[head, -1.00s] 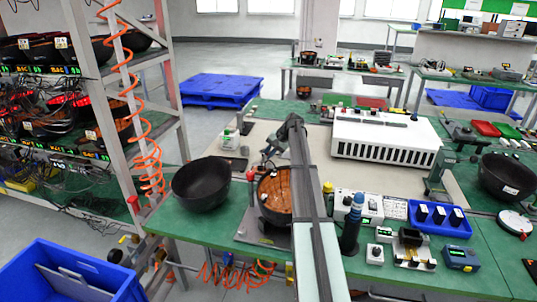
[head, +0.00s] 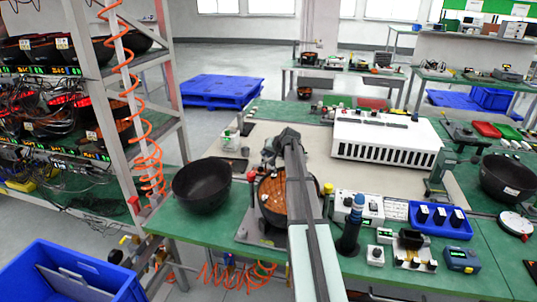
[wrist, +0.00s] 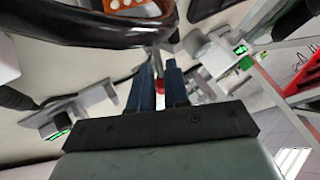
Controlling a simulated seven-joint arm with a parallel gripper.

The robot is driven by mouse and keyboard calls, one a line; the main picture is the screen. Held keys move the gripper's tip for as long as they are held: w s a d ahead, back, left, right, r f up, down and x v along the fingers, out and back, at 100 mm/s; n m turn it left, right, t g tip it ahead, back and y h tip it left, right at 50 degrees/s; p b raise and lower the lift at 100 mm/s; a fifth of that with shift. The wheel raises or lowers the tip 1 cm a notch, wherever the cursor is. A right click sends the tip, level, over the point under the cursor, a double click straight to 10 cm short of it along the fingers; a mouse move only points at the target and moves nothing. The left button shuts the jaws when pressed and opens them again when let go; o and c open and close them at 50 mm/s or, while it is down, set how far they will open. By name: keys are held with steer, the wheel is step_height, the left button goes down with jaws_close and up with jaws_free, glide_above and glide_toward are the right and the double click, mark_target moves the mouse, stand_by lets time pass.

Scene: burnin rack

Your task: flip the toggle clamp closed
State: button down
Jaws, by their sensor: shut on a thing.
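The toggle clamp's red grip (wrist: 160,86) shows between the blue fingers of my gripper (wrist: 160,66) in the wrist view, and the fingers are shut on it. Most of the clamp is hidden by the fingers and palm. In the head view, a red part (head: 252,174) shows at the left rim of a dark bowl with an orange inside (head: 272,196), which sits on a grey fixture plate (head: 250,237). My arm passes over the bowl's right side, and the gripper is low behind its rim. I cannot tell the clamp lever's angle.
A black bowl (head: 201,187) stands just left of the fixture. A white vented box (head: 387,138) is behind right. A dark bottle with a blue top (head: 352,225) and small devices stand to the right. A shelf rack (head: 160,100) rises at left. The beige mat (head: 312,150) has free room.

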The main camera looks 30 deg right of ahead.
steer(key=shift+s+a+r+n+t+h, duration=0.1)
steer(key=shift+s+a+n+t+h, duration=0.25)
steer(key=shift+t, duration=0.3)
steer(key=shift+s+a+r+n+t+h, duration=0.1)
steer(key=shift+n+t+h, duration=0.25)
steer(key=shift+t+h, duration=0.25)
steer(key=c, duration=1.1)
jaws_free()
step_height(320, 180, up, 10)
steer(key=shift+o, duration=0.3)
